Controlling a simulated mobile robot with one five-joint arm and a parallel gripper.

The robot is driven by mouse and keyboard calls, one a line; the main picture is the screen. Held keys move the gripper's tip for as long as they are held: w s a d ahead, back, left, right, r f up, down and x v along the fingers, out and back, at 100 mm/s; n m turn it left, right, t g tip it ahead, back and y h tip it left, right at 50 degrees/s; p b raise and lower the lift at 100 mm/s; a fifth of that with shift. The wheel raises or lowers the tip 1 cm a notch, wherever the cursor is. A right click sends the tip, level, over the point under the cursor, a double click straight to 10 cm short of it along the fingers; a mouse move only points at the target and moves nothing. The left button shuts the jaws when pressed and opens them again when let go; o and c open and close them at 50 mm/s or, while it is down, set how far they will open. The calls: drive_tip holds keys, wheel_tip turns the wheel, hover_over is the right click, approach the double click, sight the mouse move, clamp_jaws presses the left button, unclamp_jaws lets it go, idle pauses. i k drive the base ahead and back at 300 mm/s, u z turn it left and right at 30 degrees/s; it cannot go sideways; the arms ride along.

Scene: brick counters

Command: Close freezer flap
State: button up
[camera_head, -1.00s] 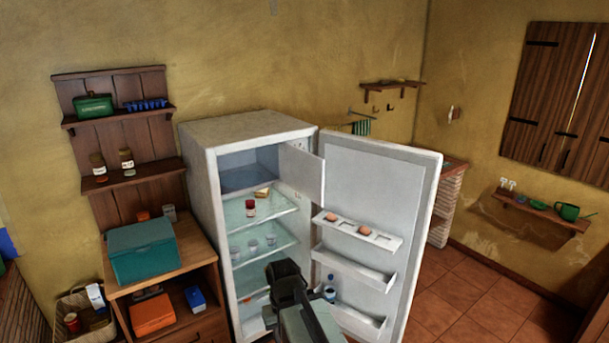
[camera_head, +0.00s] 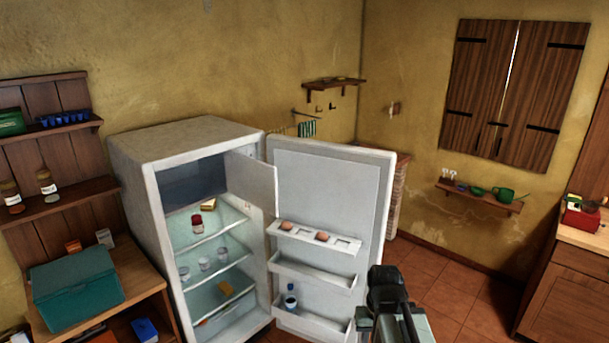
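The white fridge (camera_head: 150,206) stands left of the middle with its main door (camera_head: 325,195) swung wide open to the right. The freezer compartment (camera_head: 192,183) at its top left is open and looks empty. The freezer flap (camera_head: 251,181) is a small white panel, swung out on its right-hand side, between the compartment and the main door. My gripper (camera_head: 388,278) is at the bottom, in front of the main door's lower right edge and well apart from the flap. It is seen from behind, so its fingers do not show clearly.
Fridge shelves hold a red-lidded jar (camera_head: 197,224) and several glasses. Door racks hold eggs and a bottle (camera_head: 290,299). A wooden cabinet with a teal box (camera_head: 76,288) stands left of the fridge. Tiled floor (camera_head: 452,300) is clear to the right.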

sight(250, 180)
drive_tip(key=z, duration=1.4)
drive_tip(key=i, duration=4.15)
drive_tip(key=u, duration=4)
